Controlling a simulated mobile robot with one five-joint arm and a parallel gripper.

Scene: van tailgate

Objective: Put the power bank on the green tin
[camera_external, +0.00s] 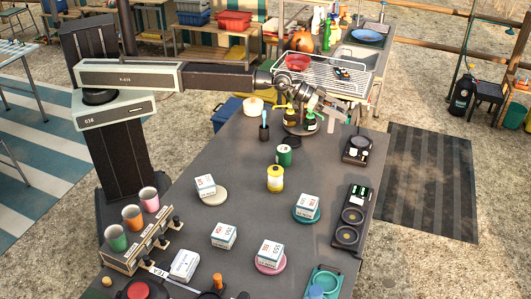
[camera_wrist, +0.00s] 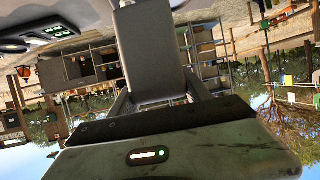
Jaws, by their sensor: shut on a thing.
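My gripper (camera_external: 328,106) is over the far end of the grey table, near the dark bottles. In the wrist view, its jaws (camera_wrist: 158,98) are shut on a plain dark grey slab, which I take to be the power bank (camera_wrist: 155,50). The slab is too small and cluttered to make out clearly in the outside view. The green tin (camera_external: 284,156) stands upright on the table, nearer the camera and left of my gripper. The gripper is clearly apart from it. The tin does not show recognisably in the wrist view.
Two dark bottles (camera_external: 311,122) stand on a round tray beside my gripper. A yellow tin (camera_external: 275,181) stands just in front of the green tin. A dark device (camera_external: 357,149) lies at the right edge. A wire rack (camera_external: 325,75) stands behind.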

